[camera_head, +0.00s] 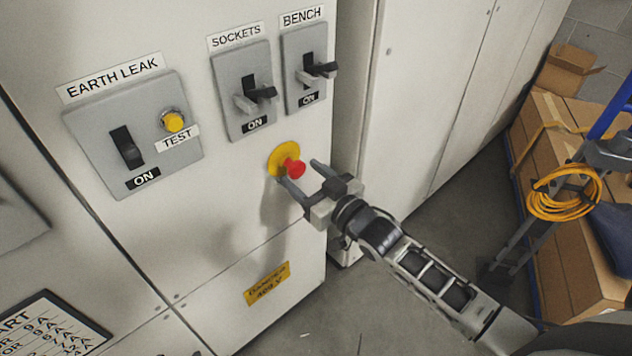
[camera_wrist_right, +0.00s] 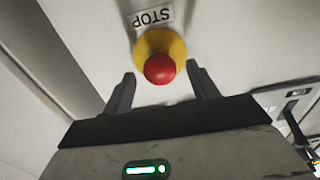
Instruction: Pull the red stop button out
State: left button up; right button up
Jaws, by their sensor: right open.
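The red stop button (camera_head: 294,168) stands out from a yellow round base (camera_head: 281,158) on the front of the pale cabinet. In the right wrist view the red button (camera_wrist_right: 159,69) shows in front of its yellow base (camera_wrist_right: 172,43), with a STOP label (camera_wrist_right: 154,16) beside it. My right gripper (camera_head: 303,178) is open at the button, one finger on each side of it in the picture. In the right wrist view the fingers (camera_wrist_right: 160,86) are spread with gaps on both sides of the button. Whether they reach past its head I cannot tell. My left gripper is not in view.
An earth leak panel (camera_head: 98,137) with a yellow test button (camera_head: 174,121) is at left. The sockets switch (camera_head: 228,90) and bench switch (camera_head: 293,68) sit above the stop button. Cardboard boxes (camera_head: 587,263) and a coiled yellow cable (camera_head: 545,204) stand at right.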

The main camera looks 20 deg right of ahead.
jog(key=v, duration=1.6)
jog(key=shift+b, duration=0.3)
